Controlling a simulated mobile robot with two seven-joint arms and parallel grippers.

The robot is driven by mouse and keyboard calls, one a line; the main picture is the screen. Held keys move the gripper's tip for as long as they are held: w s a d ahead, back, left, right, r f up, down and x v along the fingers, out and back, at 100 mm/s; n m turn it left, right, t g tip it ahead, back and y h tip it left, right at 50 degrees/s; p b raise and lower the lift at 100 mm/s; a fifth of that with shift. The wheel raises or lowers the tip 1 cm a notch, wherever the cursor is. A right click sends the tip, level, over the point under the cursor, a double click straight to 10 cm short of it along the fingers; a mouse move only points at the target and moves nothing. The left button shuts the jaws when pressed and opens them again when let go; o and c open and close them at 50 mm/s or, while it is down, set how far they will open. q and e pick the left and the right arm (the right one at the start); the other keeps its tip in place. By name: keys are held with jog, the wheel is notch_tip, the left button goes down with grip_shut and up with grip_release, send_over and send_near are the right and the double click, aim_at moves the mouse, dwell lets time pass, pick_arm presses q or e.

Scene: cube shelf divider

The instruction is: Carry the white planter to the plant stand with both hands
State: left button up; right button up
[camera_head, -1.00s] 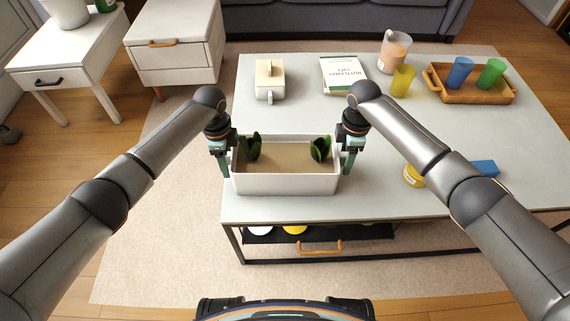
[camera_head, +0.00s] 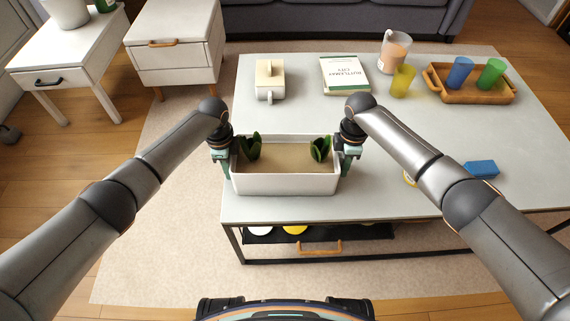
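The white planter (camera_head: 285,185) is a rectangular box with brown soil and two small green plants. It sits upright on the pale coffee table (camera_head: 430,190) near the front edge. My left gripper (camera_head: 227,168) points down at the planter's left end, right by the rim. My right gripper (camera_head: 345,168) points down at its right end, also by the rim. The fingers are small and partly hidden, so I cannot tell whether either grips the wall. No piece is clearly recognisable as the plant stand.
A cream lidded pot (camera_head: 270,80), a book (camera_head: 344,75), a pitcher (camera_head: 394,52), a yellow cup (camera_head: 402,80), a wooden tray (camera_head: 470,97) with two cups and a blue block (camera_head: 482,168) are on the table. White cabinets (camera_head: 175,60) stand at the back left.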

pick_arm(q)
grip_shut()
pick_arm(e)
grip_shut()
pick_arm(q)
jog(key=shift+w+r, duration=0.1)
pick_arm(e)
jog(key=shift+w+r, duration=0.1)
dwell(0.4)
